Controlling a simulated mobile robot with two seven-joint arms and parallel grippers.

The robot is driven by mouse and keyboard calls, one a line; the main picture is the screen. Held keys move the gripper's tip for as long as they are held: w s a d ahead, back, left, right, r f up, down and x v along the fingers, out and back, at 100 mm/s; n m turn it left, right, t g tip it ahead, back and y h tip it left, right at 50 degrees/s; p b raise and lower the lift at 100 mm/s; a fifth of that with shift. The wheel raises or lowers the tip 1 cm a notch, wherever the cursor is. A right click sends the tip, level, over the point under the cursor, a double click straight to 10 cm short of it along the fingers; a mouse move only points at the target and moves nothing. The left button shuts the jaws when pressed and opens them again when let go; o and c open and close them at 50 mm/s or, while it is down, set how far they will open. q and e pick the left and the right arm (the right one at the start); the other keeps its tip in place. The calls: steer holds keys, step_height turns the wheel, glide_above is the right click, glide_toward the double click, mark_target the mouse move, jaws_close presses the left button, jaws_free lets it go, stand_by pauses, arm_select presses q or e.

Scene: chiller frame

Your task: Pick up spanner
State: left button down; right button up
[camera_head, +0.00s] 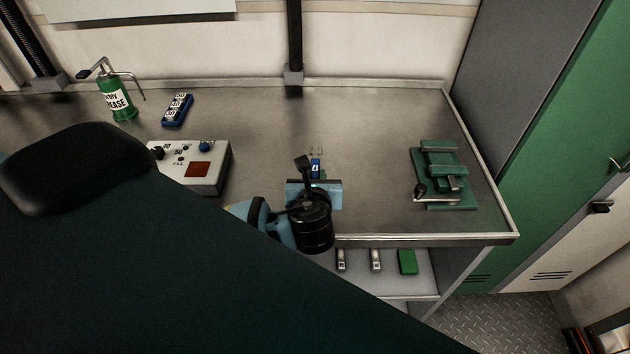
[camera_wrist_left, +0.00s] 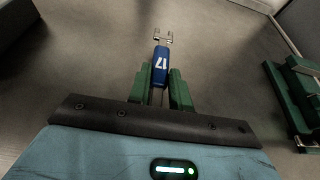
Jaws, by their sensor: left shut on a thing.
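The spanner (camera_wrist_left: 160,64) has a blue body with a white mark and a pale open jaw end pointing away from me. In the left wrist view it lies between the two green fingers of my left gripper (camera_wrist_left: 161,88), which is shut on it. In the head view the spanner (camera_head: 316,167) shows just beyond my left gripper (camera_head: 315,182), over the workbench. Its near end is hidden by the gripper. I cannot tell whether it still touches the bench top. My right gripper is not in view.
On the workbench (camera_head: 370,130) stand a green vise (camera_head: 445,180) at right, a control box (camera_head: 205,168), a blue numbered block (camera_head: 177,109) and a green grease can (camera_head: 117,98) at left. A lower shelf holds a green box (camera_head: 407,262). The bench middle is clear.

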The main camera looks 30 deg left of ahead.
arm_select(q)
steer(key=shift+r, duration=0.9)
steer(key=s, duration=1)
steer(key=s+a+r, duration=0.1)
steer(key=s, duration=0.5)
steer(key=shift+a, duration=0.1)
